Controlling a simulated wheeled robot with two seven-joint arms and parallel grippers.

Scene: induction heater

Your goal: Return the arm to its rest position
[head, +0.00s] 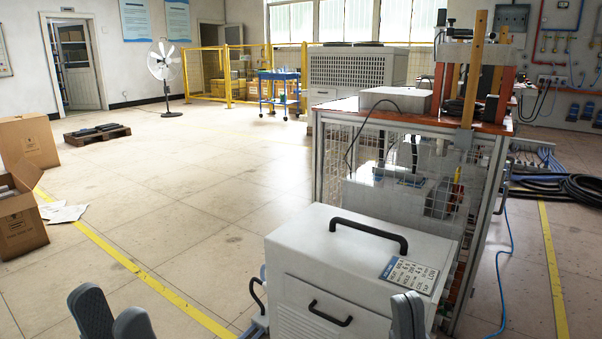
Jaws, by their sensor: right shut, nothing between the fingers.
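My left gripper (111,306) shows at the bottom left edge. Its two grey fingertips stand apart with nothing seen between them, over the tiled floor. My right gripper (407,302) shows at the bottom edge, right of centre. Its fingertips are together and hold nothing. It appears in front of the lower right part of the white heater cabinet (300,262), which has black handles and a label plate (408,274). I cannot tell the gap between this gripper and the cabinet. The rest of both arms is out of view.
A wire-mesh workbench (345,133) with an orange top stands behind the cabinet. Cardboard boxes (28,140) stand at the left. Black hoses (572,190) and a blue cable (509,235) lie at the right. The floor at centre left is clear.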

